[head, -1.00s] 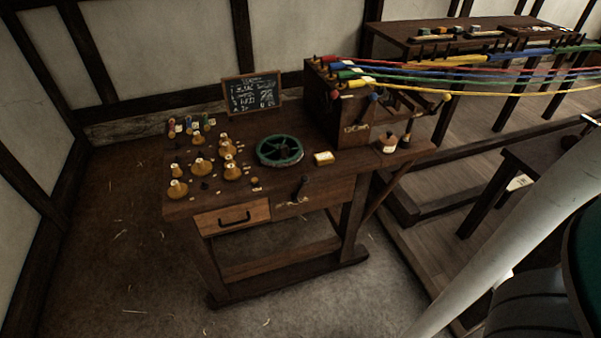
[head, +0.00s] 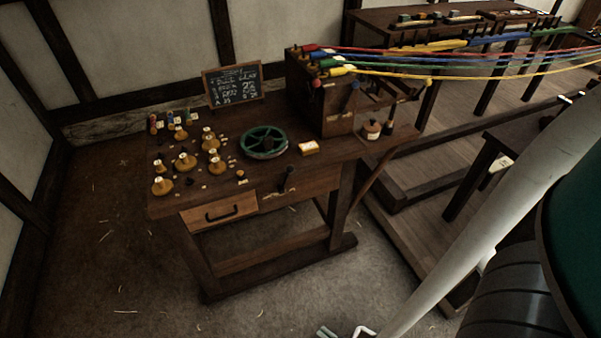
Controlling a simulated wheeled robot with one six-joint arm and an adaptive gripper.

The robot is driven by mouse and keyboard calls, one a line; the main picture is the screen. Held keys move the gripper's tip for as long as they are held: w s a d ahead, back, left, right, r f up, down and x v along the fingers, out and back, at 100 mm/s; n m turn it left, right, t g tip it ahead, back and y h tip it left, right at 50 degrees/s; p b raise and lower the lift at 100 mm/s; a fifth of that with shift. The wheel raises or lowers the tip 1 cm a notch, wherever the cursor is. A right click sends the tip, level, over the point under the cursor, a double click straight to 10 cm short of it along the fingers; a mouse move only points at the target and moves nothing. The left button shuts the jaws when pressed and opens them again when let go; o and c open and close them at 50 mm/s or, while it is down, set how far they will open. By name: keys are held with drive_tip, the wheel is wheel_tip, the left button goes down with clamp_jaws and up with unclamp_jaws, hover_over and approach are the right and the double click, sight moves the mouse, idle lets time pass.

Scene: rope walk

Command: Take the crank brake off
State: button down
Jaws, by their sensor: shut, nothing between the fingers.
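The wooden workbench (head: 330,150) stands at the middle of the head view. A dark lever with a black knob (head: 288,180) stands at its front edge, right of the drawer; it may be the crank brake, but I cannot tell for sure. A wooden box (head: 303,100) on the bench has coloured ropes running from its top. Red (head: 317,83), blue (head: 355,84) and yellow (head: 428,83) ball knobs show on its side and arm. A green spoked wheel (head: 264,142) lies on the bench top.
Small pale pieces (head: 362,331) show at the bottom edge. Floor in front is clear.

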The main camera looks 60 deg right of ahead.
sight(286, 179)
drive_tip(key=w+d+f+m+g+h, duration=0.1)
drive_tip(key=w+d+f+m+h, duration=0.1)
drive_tip(key=w+d+f+m, duration=0.4)
drive_tip(key=w+d+f+m+h, duration=0.2)
drive_tip(key=w+d+f+m, duration=0.1)
drive_tip(key=w+d+m, duration=0.5)
drive_tip(key=w+d+r+m+t+h, duration=0.1)
drive_tip(key=w+d+r+m, duration=0.1)
drive_tip(key=d, duration=0.5)
drive_tip(key=w+d+r+m, duration=0.2)
drive_tip(key=d+m, duration=0.1)
drive_tip(key=d, duration=0.5)
drive_tip(key=w+d+r+m+t+h, duration=0.1)
drive_tip(key=w+d+r+m, duration=0.1)
drive_tip(key=d, duration=0.5)
drive_tip(key=shift+d+r+t+h, duration=0.15)
drive_tip(key=shift+t+h, duration=0.15)
drive_tip(key=shift+w+d+r, duration=0.15)
drive_tip(key=shift+w+d, duration=0.2)
drive_tip(key=shift+w, duration=1.55)
drive_tip(key=shift+w+d+r, duration=0.1)
drive_tip(key=shift+w+d, duration=0.2)
drive_tip(key=shift+w, duration=1.55)
drive_tip(key=shift+w+d+r, duration=0.15)
drive_tip(key=shift+w+d, duration=0.2)
drive_tip(key=shift+w, duration=1.55)
